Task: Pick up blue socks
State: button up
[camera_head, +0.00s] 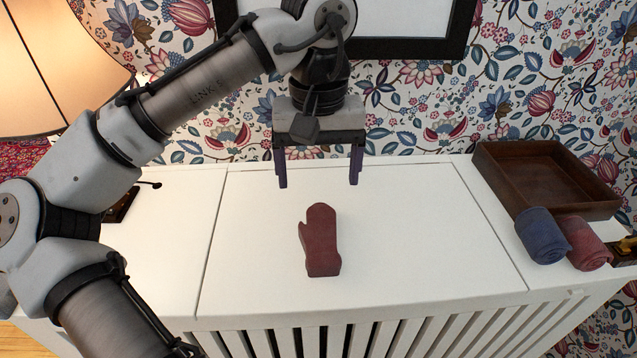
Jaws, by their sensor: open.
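The blue socks (541,237) are a rolled dark blue bundle on the right part of the white cabinet top. They lie in front of a brown tray and beside a red rolled bundle. My gripper (318,182) is open and empty, pointing down above the middle of the cabinet. It is well to the left of the blue socks. A dark red mitten (320,241) stands or lies on the cabinet top a little in front of my gripper, apart from it.
The empty-looking brown wooden tray (500,190) stands at the back right. The red rolled bundle (588,243) is close on the right of the blue socks. A lit lamp (60,70) is at upper left. A framed picture (400,47) hangs on the flowered wall. The white top (430,235) has clear room around the mitten.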

aim_at(544, 242)
jog(key=z, duration=1.2)
